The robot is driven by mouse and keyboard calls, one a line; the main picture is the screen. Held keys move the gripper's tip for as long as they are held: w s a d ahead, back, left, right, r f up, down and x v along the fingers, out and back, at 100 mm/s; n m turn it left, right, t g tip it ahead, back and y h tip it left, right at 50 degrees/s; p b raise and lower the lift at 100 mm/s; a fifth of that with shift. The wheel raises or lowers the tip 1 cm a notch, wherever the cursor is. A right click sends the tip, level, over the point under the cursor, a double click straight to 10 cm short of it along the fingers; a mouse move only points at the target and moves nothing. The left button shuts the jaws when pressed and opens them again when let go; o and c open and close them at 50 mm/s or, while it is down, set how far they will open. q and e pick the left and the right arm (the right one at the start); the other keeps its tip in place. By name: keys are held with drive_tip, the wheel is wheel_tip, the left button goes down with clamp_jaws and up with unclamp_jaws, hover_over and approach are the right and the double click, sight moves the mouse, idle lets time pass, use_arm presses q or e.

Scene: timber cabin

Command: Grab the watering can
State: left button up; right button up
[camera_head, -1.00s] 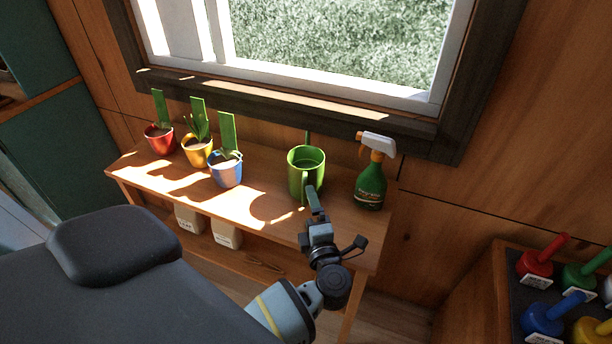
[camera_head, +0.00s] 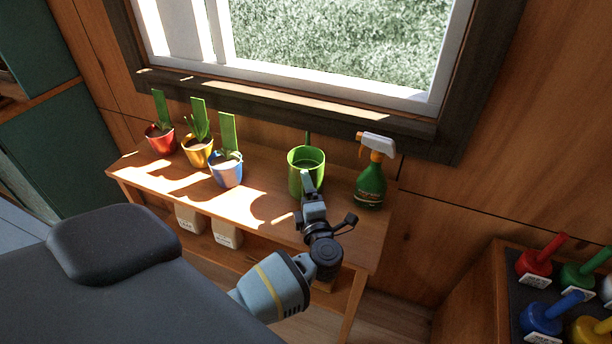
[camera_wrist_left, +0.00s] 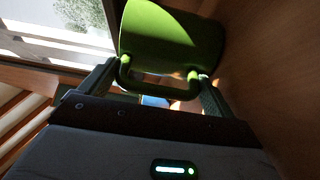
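The green watering can (camera_head: 306,160) stands upright on the wooden bench, between the potted plants and a spray bottle. Its handle faces my left gripper (camera_head: 308,178), which reaches in from the front and hides part of the handle in the head view. In the left wrist view the can's body (camera_wrist_left: 172,38) is straight ahead and its looped handle (camera_wrist_left: 155,92) lies between the two fingers of my left gripper (camera_wrist_left: 158,84). The fingers are spread wide, one on each side of the handle. My right gripper is not in view.
The bench (camera_head: 262,208) also holds red, yellow and blue pots (camera_head: 226,172) at left and a green spray bottle (camera_head: 371,180) close to the can's right. A window sill (camera_head: 290,100) runs behind. A crate (camera_head: 497,290) with coloured handled objects stands at lower right.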

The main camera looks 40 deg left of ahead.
use_arm(q)
drive_tip(key=shift+r, duration=0.1)
drive_tip(key=c, duration=0.6)
drive_tip(key=shift+r, duration=0.15)
drive_tip(key=shift+r, duration=1.75)
drive_tip(key=shift+s+d+r, duration=0.2)
drive_tip(key=shift+s+d, duration=0.85)
drive_tip(key=shift+s, duration=1.35)
drive_tip(key=shift+s+d+r, duration=0.2)
drive_tip(key=shift+s+d, duration=0.85)
drive_tip(key=shift+s, duration=1.4)
drive_tip(key=shift+s+d+r, duration=0.2)
drive_tip(key=shift+s+d, duration=0.85)
drive_tip(key=shift+s, duration=1.35)
